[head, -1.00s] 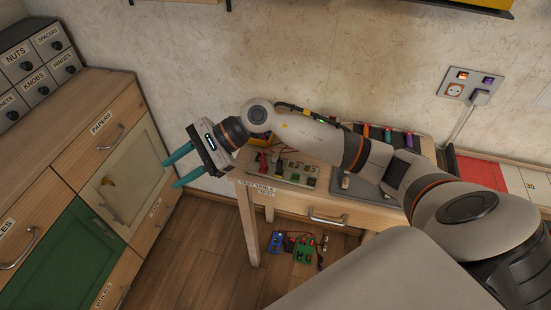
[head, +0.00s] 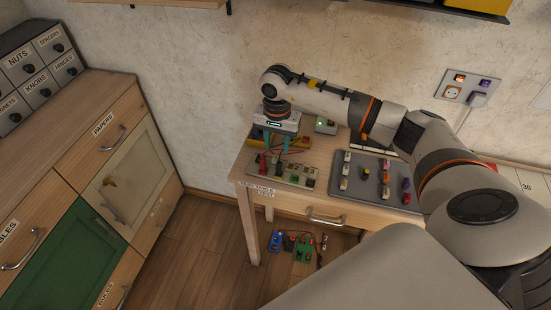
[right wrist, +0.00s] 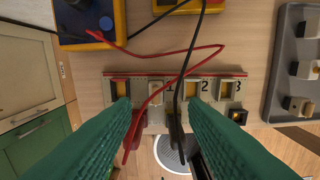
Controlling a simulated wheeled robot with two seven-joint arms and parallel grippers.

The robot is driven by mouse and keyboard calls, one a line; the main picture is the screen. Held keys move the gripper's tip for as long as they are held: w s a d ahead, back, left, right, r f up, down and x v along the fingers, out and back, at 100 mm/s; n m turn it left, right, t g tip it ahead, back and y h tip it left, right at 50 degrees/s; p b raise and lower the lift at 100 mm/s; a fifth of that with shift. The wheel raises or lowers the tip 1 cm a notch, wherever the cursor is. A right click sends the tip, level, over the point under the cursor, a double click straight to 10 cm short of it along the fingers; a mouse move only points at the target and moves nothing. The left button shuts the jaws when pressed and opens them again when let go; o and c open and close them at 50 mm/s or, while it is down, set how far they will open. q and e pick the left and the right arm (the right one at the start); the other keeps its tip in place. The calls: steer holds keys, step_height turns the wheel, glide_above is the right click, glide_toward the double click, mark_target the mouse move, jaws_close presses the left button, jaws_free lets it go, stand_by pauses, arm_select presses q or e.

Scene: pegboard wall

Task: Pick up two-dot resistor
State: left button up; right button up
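A grey tray (head: 338,192) on the test table holds several small blocks in white, orange, purple and dark colours. Dots on them are too small to make out, so I cannot tell which is the two-dot resistor. My right gripper (head: 275,148) is over the table's left part, pointing down above a test board (head: 299,180) with numbered slots. In the right wrist view its two teal fingers are apart (right wrist: 161,118), with the board (right wrist: 200,75) and a red and a black lead between and beyond them. Nothing is held. My left gripper is not in view.
A yellow and blue meter (right wrist: 90,22) stands behind the board, its leads lying across it. A small pale box (head: 325,125) is at the table's back. Wooden drawers (head: 100,150) stand at left. Blue and green parts (head: 303,248) lie on the floor under the table.

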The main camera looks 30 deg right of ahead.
mark_target(275, 156)
steer(key=shift+a+f, duration=0.1)
steer(key=shift+f, duration=0.3)
steer(key=f+p, duration=0.1)
steer(key=f, duration=0.3)
steer(key=shift+w+f+p, duration=0.2)
steer(key=shift+p, duration=0.1)
steer(key=shift+c, duration=0.2)
jaws_close()
